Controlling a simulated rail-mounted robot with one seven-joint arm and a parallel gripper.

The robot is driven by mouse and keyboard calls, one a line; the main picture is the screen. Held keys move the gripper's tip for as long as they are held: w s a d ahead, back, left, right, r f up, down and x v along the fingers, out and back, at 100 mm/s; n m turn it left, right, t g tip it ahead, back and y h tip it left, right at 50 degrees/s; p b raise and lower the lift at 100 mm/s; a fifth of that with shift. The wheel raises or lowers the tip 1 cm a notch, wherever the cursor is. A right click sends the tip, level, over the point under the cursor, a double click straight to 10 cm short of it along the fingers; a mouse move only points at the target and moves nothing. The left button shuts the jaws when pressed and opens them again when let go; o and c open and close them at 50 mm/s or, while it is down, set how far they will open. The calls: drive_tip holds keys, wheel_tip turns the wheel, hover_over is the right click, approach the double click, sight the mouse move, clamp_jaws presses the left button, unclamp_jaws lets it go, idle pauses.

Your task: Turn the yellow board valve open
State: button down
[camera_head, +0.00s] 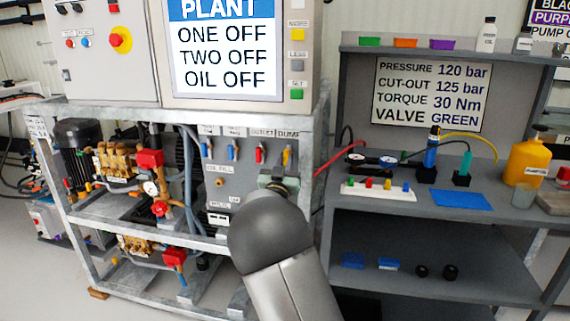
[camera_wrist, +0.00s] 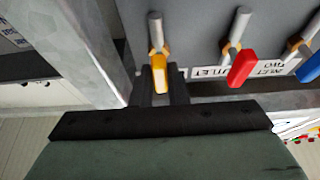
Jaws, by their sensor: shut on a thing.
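The yellow valve handle (camera_head: 287,155) is at the right end of the row on the grey valve board (camera_head: 225,178), under the DUMP label. In the wrist view the yellow handle (camera_wrist: 159,72) points from its brass fitting and grey pipe stub down between my two dark fingers. My gripper (camera_wrist: 160,92) is shut on the yellow handle's end. In the head view my gripper (camera_head: 279,183) is just below the handle, mostly hidden by my own grey arm.
A red handle (camera_wrist: 241,68) and a blue handle (camera_wrist: 309,67) sit beside the yellow one in the wrist view. A galvanised frame post (camera_wrist: 95,45) stands close on the other side. A grey shelf bench (camera_head: 400,205) stands to the right.

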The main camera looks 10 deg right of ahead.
drive_tip(key=shift+f, duration=0.1)
idle(0.3)
drive_tip(key=c, duration=1.4)
unclamp_jaws()
drive_tip(key=shift+c, duration=0.2)
drive_tip(key=v, duration=1.7)
drive_tip(key=shift+s, duration=0.25)
